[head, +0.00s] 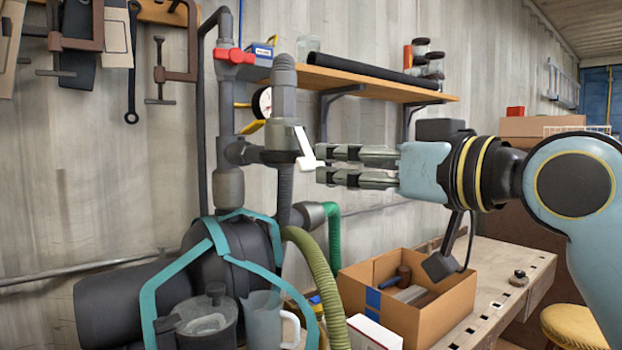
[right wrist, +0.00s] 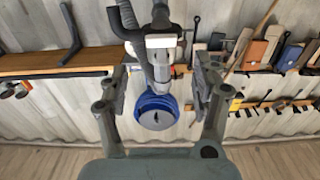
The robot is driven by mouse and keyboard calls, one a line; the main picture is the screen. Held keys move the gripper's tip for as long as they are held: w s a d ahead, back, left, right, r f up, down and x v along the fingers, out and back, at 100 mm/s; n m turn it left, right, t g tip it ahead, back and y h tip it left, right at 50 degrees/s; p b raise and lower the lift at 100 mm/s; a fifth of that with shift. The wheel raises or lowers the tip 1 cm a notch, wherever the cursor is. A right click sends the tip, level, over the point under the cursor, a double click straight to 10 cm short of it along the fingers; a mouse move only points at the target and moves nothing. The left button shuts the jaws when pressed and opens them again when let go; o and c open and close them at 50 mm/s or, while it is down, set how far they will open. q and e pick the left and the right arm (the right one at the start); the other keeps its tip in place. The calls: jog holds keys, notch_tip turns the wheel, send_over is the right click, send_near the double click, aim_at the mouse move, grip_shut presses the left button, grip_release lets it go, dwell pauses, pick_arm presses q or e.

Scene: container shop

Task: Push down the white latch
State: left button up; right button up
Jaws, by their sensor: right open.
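The white latch (head: 304,146) is a thin lever slanting down to the right from the grey pipe fitting (head: 282,142), with a small block at its lower end. In the right wrist view a white piece (right wrist: 161,42) that looks like the latch shows between and beyond the fingers. My right gripper (head: 322,166) points left, its open fingertips right beside the latch's lower end; I cannot tell whether they touch. In the right wrist view the gripper (right wrist: 160,80) has its fingers spread wide, with nothing gripped. My left gripper is not in view.
A red valve handle (head: 235,56) and a dial gauge (head: 262,102) sit near the pipes. A wooden shelf (head: 375,84) runs above my right gripper. Below are a green hose (head: 322,275) and a cardboard box (head: 440,312) of tools. A blue round part (right wrist: 155,108) shows in the wrist view.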

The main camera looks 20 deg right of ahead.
aim_at(312, 158)
jog(key=x, duration=0.8)
jog(key=shift+s+a+r, duration=0.1)
jog(key=shift+w+a, duration=0.1)
jog(key=shift+w, duration=0.35)
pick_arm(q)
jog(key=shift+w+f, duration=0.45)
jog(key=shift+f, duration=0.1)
pick_arm(e)
jog(key=c, duration=1.2)
jog(key=b, duration=0.2)
jog(key=f+t+b, duration=0.1)
jog(key=b, duration=0.1)
jog(key=shift+w+a+f+t+y, duration=0.15)
jog(key=shift+w+t+y, duration=0.15)
jog(key=shift+w+t+b, duration=0.1)
jog(key=shift+t+b, duration=0.2)
jog(key=shift+b, duration=0.45)
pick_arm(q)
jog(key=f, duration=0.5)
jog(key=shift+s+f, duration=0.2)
pick_arm(e)
jog(key=shift+r, duration=0.35)
